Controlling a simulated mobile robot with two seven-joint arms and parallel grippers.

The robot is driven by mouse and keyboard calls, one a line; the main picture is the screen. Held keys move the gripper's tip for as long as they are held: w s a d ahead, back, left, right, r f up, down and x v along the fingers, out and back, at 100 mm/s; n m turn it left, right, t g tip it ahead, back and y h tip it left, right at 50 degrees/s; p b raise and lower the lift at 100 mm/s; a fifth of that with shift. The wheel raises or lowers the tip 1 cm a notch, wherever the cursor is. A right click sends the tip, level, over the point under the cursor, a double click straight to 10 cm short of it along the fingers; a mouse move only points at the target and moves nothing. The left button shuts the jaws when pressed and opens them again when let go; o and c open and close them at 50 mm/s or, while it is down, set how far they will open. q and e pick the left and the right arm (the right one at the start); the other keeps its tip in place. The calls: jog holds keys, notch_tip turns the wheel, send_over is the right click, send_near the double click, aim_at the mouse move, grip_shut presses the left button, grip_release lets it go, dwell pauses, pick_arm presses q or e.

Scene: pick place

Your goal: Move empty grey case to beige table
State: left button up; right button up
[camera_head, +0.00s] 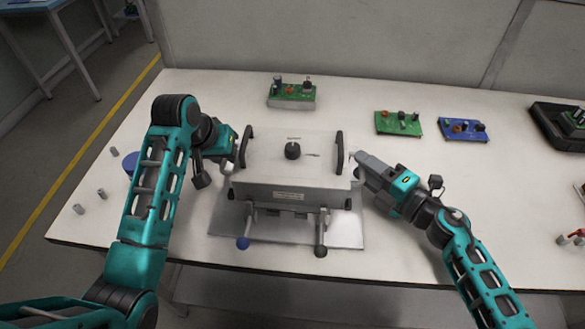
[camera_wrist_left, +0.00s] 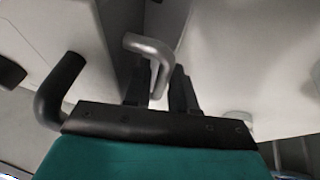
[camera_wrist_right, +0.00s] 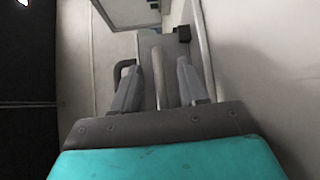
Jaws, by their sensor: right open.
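The grey case (camera_head: 285,165) stands on the pale table with its lid down, so I cannot see whether it is empty. My right gripper (camera_head: 355,163) is at the case's right side. In the right wrist view its open fingers (camera_wrist_right: 158,85) stand either side of a grey bar (camera_wrist_right: 158,70).
Two levers with ball ends (camera_head: 243,243) stick out at the case's front. A green board on a grey block (camera_head: 292,103), a green board (camera_head: 398,123), a blue board (camera_head: 463,130) and a black case (camera_head: 545,128) lie behind and right. Small grey cylinders (camera_head: 78,209) stand left.

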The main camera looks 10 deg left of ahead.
pick_arm(q)
jog(key=c, duration=0.5)
pick_arm(e)
jog(key=c, duration=0.4)
pick_arm(q)
grip_shut()
pick_arm(e)
grip_shut()
pick_arm(q)
jog(key=shift+r, duration=0.15)
